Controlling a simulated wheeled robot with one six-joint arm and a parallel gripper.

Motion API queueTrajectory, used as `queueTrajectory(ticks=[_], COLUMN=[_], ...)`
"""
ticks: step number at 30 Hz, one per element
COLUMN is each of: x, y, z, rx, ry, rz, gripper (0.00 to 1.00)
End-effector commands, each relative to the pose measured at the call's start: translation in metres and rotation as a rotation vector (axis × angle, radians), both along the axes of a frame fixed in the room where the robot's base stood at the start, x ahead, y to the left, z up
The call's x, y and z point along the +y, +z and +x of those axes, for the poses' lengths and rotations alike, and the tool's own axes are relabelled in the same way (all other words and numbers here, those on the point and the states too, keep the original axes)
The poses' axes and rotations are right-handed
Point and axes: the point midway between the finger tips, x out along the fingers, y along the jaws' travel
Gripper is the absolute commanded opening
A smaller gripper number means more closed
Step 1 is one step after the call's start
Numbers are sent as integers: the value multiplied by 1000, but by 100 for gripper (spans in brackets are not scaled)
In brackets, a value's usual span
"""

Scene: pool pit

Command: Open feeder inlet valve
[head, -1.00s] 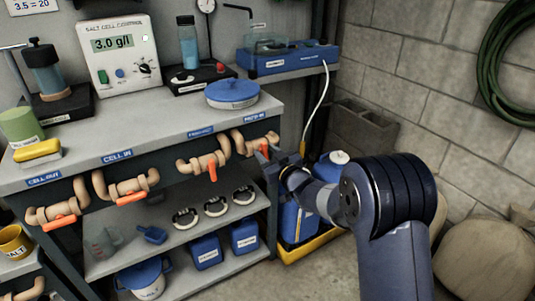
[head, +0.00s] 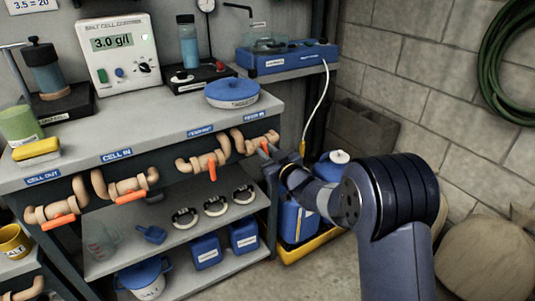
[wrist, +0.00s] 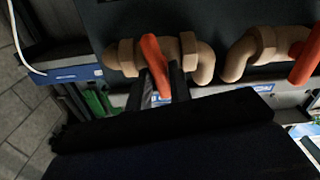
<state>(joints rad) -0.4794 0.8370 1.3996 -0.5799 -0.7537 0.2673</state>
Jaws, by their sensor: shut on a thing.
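Tan pipe valves with orange handles line the front of the bench. The rightmost valve (head: 252,145), below the right-hand blue label that seems to read FEED IN, has its orange handle (wrist: 151,50) between my fingers. My gripper (head: 268,154) reaches it from the right. In the wrist view my gripper (wrist: 160,83) is shut on the lower part of this handle, which tilts from the pipe. The fingers and wrist hide part of the handle in the head view. The neighbouring valve's orange handle (wrist: 306,56) is apart from my fingers.
The neighbouring valve (head: 202,162) is close on the left. A blue container (head: 298,222) in a yellow tray stands below my wrist. A white hose (head: 314,108) hangs just behind it. Open floor lies in front of the lower shelf.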

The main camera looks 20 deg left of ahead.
Motion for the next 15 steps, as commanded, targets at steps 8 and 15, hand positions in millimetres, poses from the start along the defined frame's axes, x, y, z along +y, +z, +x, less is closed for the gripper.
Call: queueTrajectory(ticks=[8,15], x=[1,2], y=[-5,-6], z=[-1,-2], rx=[-132,-301], ry=[1,1], rz=[-109,-252], gripper=[0,0])
